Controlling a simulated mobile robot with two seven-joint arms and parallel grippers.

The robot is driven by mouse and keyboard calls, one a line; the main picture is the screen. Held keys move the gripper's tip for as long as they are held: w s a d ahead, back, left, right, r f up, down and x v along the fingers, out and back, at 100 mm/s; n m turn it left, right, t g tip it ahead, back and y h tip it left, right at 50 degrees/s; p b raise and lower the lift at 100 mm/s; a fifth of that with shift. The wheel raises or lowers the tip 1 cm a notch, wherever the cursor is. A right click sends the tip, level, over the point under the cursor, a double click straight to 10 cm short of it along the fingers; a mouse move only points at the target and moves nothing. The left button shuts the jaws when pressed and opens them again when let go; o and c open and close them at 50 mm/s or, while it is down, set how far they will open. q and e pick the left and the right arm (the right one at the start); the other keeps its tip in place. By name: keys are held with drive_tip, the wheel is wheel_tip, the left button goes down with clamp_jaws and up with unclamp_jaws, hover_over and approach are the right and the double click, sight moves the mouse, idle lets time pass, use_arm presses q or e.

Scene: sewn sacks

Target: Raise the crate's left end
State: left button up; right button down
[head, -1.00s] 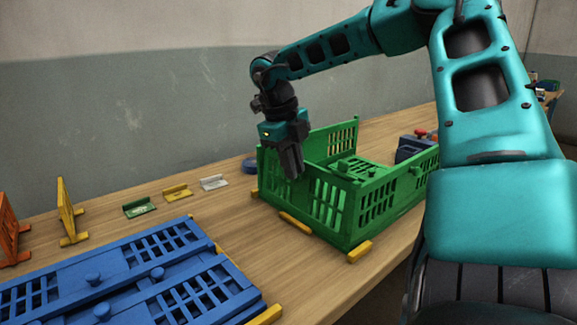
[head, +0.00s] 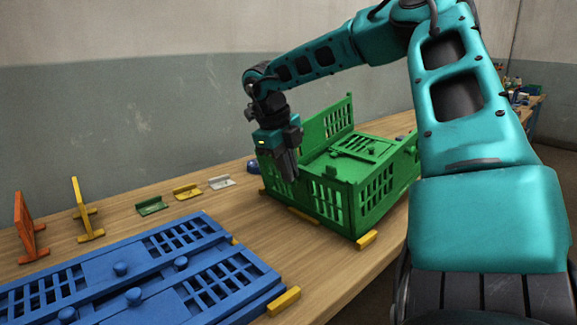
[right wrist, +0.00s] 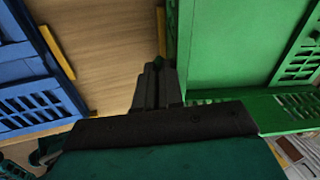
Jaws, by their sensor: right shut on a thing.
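The green crate (head: 372,211) stands on the table in the head view. Its slatted left end (head: 328,200) looks upright, facing the blue crates. Its back wall (head: 330,122) is up, and a slatted panel with a knob (head: 352,149) lies folded inside. My right gripper (head: 287,176) points down at the left end's top edge. In the right wrist view its fingers (right wrist: 156,68) are shut on a small green part, apparently a knob of the crate, mostly hidden by the fingers. The green crate fills the right of that view (right wrist: 235,45). My left gripper is not in view.
Folded blue crates (head: 150,258) lie at the front left, with yellow blocks (head: 284,301) near them. Small green (head: 151,205), yellow (head: 187,192) and white (head: 221,182) brackets lie along the wall side. Bare table separates the blue and green crates.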

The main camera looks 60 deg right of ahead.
drive_tip(key=shift+s+d+f, duration=0.1)
drive_tip(key=shift+s+f, duration=0.1)
drive_tip(key=shift+f, duration=0.3)
drive_tip(key=shift+s+f, duration=0.2)
drive_tip(key=shift+f, duration=0.25)
drive_tip(key=c, duration=1.3)
unclamp_jaws()
drive_tip(key=shift+s, duration=0.1)
drive_tip(key=shift+w+r, duration=0.2)
drive_tip(key=shift+r, duration=0.3)
drive_tip(key=p+v, duration=0.2)
drive_tip(key=v, duration=1.1)
drive_tip(key=shift+r, duration=0.35)
drive_tip(key=shift+w+d, duration=0.1)
drive_tip(key=shift+d, duration=0.05)
